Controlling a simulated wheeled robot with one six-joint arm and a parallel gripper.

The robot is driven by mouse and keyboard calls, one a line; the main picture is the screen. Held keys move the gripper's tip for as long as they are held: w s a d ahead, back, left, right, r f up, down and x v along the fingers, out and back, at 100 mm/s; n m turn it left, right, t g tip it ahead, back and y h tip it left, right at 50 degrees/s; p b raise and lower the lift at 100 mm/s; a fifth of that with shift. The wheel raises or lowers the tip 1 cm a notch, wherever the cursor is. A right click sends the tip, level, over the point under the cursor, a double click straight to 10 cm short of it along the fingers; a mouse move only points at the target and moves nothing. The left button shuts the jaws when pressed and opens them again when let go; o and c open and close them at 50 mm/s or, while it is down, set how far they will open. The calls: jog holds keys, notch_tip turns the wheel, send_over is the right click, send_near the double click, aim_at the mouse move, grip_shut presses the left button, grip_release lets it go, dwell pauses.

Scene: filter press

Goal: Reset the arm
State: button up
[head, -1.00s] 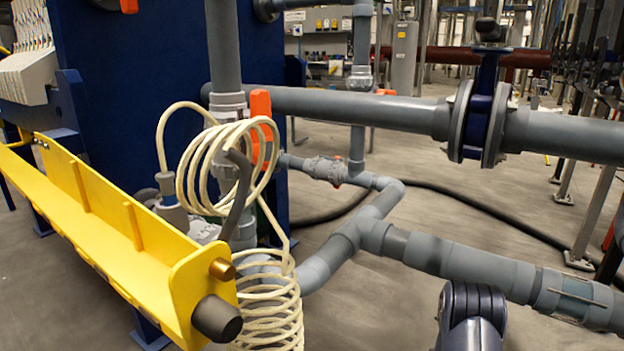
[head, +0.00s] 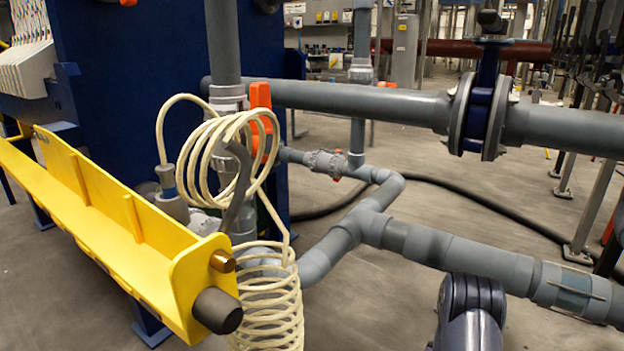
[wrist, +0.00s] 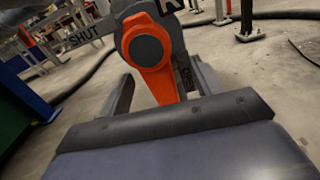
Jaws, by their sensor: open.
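My gripper (wrist: 165,84) shows in the wrist view as two grey fingers spread apart, with nothing held between them. Beyond them is an orange valve handle (wrist: 149,48) with a round hub, on a grey body. Lettering reading "SHUT" is visible on the left part of that valve. The handle's lower end appears between the fingers in the picture; I cannot tell how close it is. In the head view only a dark rounded link of my arm shows at the bottom; the gripper is out of that view.
Grey pipes (head: 450,250) run low across the right, with a flanged valve (head: 484,100) above. A yellow trough (head: 120,225) and a coiled cream hose (head: 268,310) stand at the left. A black hose (head: 480,207) crosses the floor behind.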

jog(key=shift+w+a+r+m, duration=0.1)
jog(key=shift+w+a+m, duration=0.15)
jog(key=shift+m, duration=0.8)
jog(key=shift+w+a+r+m, duration=0.15)
jog(key=shift+a+m, duration=0.2)
jog(key=shift+m, duration=0.7)
